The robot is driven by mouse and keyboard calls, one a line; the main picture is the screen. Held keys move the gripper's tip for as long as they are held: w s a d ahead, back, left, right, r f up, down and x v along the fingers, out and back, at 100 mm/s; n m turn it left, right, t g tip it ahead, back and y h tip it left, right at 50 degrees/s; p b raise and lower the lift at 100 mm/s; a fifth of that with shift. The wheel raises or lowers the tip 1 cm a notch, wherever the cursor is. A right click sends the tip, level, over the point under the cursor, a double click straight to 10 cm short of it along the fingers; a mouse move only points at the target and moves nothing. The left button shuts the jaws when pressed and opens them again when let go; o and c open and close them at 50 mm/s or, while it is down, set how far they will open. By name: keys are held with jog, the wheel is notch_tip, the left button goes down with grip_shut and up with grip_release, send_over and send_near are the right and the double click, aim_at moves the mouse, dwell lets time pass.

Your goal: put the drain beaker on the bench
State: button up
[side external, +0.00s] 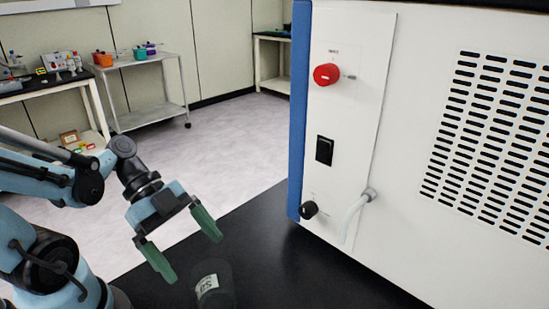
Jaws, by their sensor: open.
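The drain beaker (225,284) is a dark, see-through vessel with a white label, standing on the black bench (275,240) at the bottom of the side external view. Its lower part is cut off by the picture edge. My gripper (196,258) has two green fingers spread wide, and nothing shows between them. The fingertips are above and to the left of the beaker, apart from it as far as I can tell. The white hose (354,217) of the freeze dryer hangs down to the right of the beaker.
The white and blue freeze dryer (410,190) fills the right side, with a red knob (327,74), a black switch (324,150) and a black knob (309,209). The bench is bare between beaker and dryer. A side table (150,62) and a cart stand far behind.

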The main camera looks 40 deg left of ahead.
aim_at(227, 295)
jog(key=shift+x, duration=2.6)
jog(key=shift+s, duration=0.1)
jog(key=c, duration=1.6)
jog(key=shift+o, duration=0.2)
jog(key=shift+r, duration=0.3)
jog(key=shift+r, duration=4.55)
jog(key=w+a+r+n+t+y, duration=0.2)
jog(key=w+a+n+t+y, duration=0.5)
jog(key=w+n, duration=0.6)
jog(key=a+n+y, duration=0.1)
jog(key=n+y, duration=0.1)
jog(key=shift+w+a+n+t, duration=0.3)
jog(key=shift+w+n, duration=0.05)
jog(key=shift+n, duration=0.05)
